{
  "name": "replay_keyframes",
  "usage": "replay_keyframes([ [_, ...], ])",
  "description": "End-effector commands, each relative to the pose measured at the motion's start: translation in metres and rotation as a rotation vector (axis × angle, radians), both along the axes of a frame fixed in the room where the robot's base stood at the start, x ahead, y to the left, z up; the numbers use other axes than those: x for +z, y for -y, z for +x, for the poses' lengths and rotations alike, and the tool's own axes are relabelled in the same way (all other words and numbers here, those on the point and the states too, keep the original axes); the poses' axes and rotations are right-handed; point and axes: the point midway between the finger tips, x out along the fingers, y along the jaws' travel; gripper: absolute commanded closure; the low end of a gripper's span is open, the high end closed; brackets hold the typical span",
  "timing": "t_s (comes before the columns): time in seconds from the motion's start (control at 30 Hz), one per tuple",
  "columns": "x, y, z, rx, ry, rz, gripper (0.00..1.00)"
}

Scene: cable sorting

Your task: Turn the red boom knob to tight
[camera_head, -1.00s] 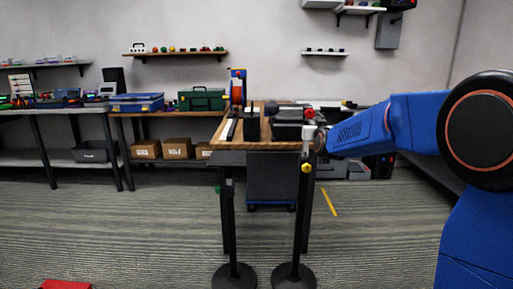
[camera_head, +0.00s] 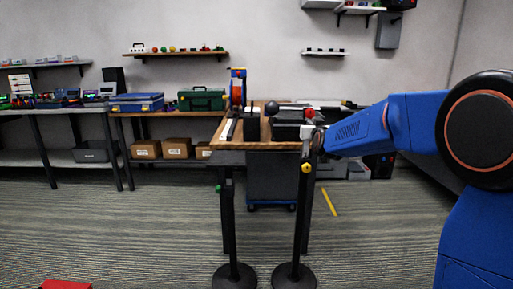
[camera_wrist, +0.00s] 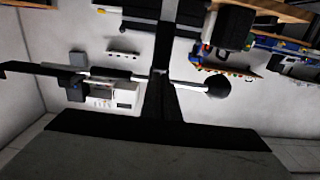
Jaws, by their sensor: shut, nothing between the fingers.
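The red boom knob (camera_head: 309,113) shows in the head view at the top of the right-hand black stand (camera_head: 298,230), near the table's right front corner. My gripper (camera_head: 313,141) is at the end of my blue arm, just below the knob. Its fingers are small and dark here; it is shut with nothing held. I cannot tell whether it touches the stand. A dark ball (camera_head: 271,107) shows to the left of the knob. In the wrist view, a dark ball (camera_wrist: 218,88) sits at the end of a thin light rod. The red knob is not clear there.
A wooden table (camera_head: 262,143) stands behind the stands, bearing an orange reel (camera_head: 237,92) and dark gear. A second black stand (camera_head: 231,240) is on the left. A yellow knob (camera_head: 306,168) is lower on the right-hand stand. Open striped floor lies in front.

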Motion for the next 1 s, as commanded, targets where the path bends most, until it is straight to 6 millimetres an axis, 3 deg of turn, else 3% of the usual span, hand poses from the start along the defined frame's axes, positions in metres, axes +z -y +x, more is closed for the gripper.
replay_keyframes([
  [0.57, -0.007, -0.003, -0.003, 0.001, 0.003, -0.001, 1.00],
  [1.0, -0.007, -0.003, -0.044, 0.001, 0.001, -0.001, 1.00],
])
